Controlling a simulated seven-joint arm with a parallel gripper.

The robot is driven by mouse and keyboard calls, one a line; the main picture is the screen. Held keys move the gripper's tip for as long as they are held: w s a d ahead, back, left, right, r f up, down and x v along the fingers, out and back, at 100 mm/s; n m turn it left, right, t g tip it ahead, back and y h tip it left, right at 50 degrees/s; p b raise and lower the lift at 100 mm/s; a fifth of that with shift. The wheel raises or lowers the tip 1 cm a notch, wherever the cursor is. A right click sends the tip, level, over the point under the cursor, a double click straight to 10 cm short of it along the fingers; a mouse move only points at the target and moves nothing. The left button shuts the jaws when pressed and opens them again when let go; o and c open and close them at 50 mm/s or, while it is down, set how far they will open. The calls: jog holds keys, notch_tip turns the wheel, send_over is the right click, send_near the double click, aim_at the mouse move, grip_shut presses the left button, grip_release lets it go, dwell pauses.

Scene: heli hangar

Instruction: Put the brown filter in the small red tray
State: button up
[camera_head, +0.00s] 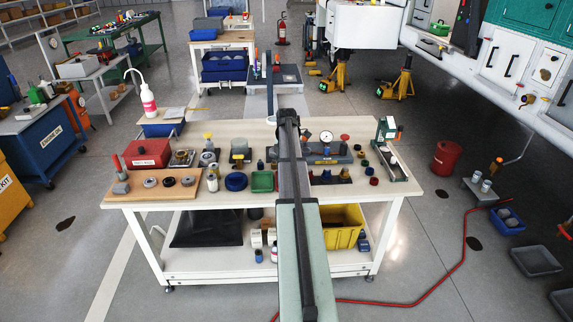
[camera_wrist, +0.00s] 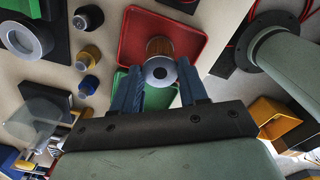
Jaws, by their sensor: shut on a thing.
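The brown filter (camera_wrist: 159,47), a ribbed cylinder with a grey end cap, is between the fingertips of my gripper (camera_wrist: 159,75) in the wrist view. My gripper is shut on it. The small red tray (camera_wrist: 190,25) lies behind the filter in that view, and the filter overlaps its near part. I cannot tell whether the filter touches the tray. In the head view my arm covers the gripper, and I cannot make out the filter or the small red tray there.
A green tray (camera_wrist: 118,82) lies beside the red tray, partly behind my fingers; it also shows in the head view (camera_head: 263,182). Small dark and yellow parts (camera_wrist: 88,57) stand left of the trays. The white workbench (camera_head: 230,132) is crowded with several other parts.

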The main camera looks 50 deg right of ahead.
jog(key=shift+f, duration=0.1)
jog(key=o, duration=1)
notch_tip(320, 180, up, 12)
dwell(0.6)
